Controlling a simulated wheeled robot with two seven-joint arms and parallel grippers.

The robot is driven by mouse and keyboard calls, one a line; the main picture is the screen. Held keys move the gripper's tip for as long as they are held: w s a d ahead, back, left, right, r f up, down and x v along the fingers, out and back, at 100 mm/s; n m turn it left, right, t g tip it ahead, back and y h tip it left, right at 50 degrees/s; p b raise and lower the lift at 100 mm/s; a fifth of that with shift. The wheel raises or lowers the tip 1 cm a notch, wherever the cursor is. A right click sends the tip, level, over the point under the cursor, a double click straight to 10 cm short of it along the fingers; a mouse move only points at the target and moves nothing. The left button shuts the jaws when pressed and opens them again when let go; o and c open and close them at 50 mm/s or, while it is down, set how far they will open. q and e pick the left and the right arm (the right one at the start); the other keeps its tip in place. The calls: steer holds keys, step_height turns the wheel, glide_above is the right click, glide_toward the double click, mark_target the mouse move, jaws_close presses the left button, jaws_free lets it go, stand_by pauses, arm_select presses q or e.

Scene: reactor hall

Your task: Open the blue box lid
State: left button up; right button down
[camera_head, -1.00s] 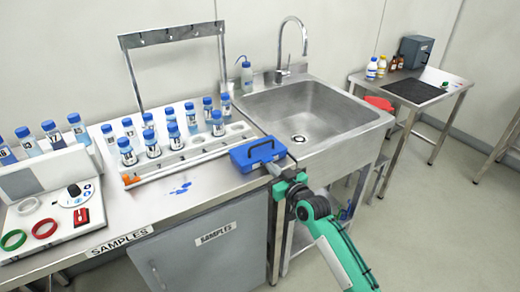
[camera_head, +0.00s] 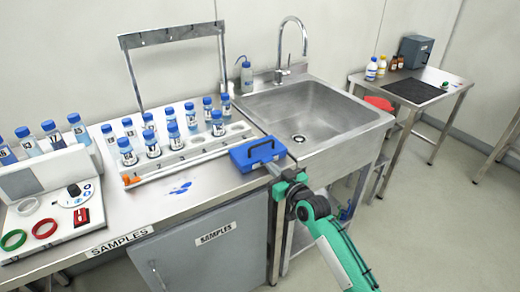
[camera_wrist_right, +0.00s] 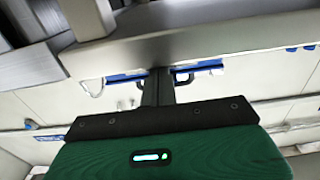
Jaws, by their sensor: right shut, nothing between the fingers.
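The blue box (camera_head: 258,153) with a dark handle on its lid sits on the steel counter, at its right end beside the sink. Its lid is down. My right gripper (camera_head: 274,169) is at the box's front right corner, its fingers shut and empty. I cannot tell whether the fingertips touch the box. In the right wrist view the dark fingers (camera_wrist_right: 158,85) are together, and the box cannot be made out clearly. My left gripper is not in view.
A white rack (camera_head: 190,150) with several blue-capped bottles stands left of the box. A blue spill (camera_head: 180,187) lies on the counter in front. The sink (camera_head: 310,115) is to the right. A control panel (camera_head: 50,215) is at the left.

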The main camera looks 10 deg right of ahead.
steer(key=shift+w, duration=0.15)
steer(key=shift+w+a, duration=0.25)
steer(key=shift+w, duration=0.2)
stand_by(0.5)
